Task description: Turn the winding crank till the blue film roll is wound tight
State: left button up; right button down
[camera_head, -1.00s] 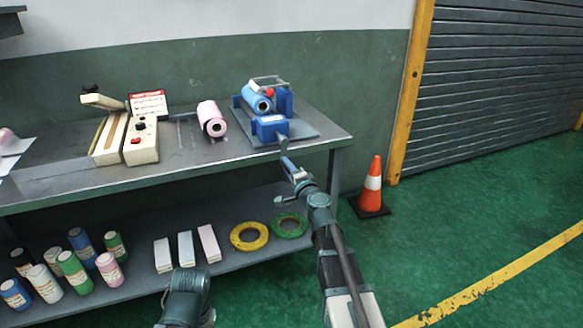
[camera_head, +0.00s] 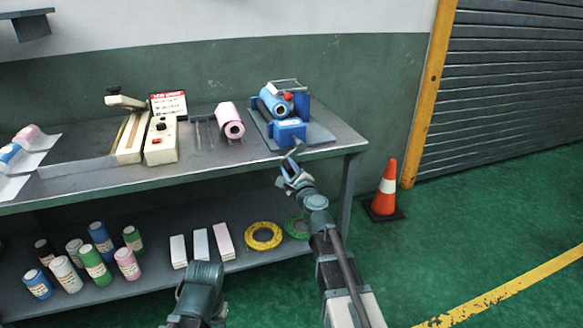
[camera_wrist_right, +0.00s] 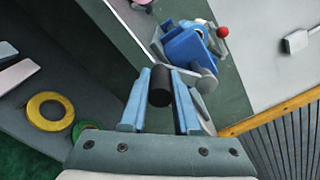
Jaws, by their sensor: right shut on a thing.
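The blue film roll (camera_head: 273,103) lies on the blue winder (camera_head: 289,131) at the right end of the bench, with a red ball knob (camera_head: 288,97) beside it. In the right wrist view, the winder (camera_wrist_right: 188,50) is beyond my fingers. My right gripper (camera_head: 290,166) is at the bench's front edge, just in front of the winder. In the wrist view, its two blue fingers (camera_wrist_right: 160,100) are shut on the black crank handle (camera_wrist_right: 160,86). The grey crank arm (camera_wrist_right: 197,80) runs behind the right finger, partly hidden.
A pink roll (camera_head: 230,122) and a cream sealing machine (camera_head: 160,142) stand left of the winder. The lower shelf (camera_head: 150,283) holds several small rolls, boxes, a yellow ring (camera_head: 263,236) and a green ring. A traffic cone (camera_head: 386,188) stands on the floor right of the bench.

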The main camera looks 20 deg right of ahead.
pick_arm(q)
jog(key=shift+r, duration=0.4)
pick_arm(e)
jog(key=shift+a+r+m, duration=0.25)
jog(key=shift+r+m, duration=0.1)
jog(key=shift+m, duration=0.35)
jog(key=c, duration=0.7)
grip_release()
jog(key=shift+o, duration=0.2)
jog(key=shift+s, duration=0.1)
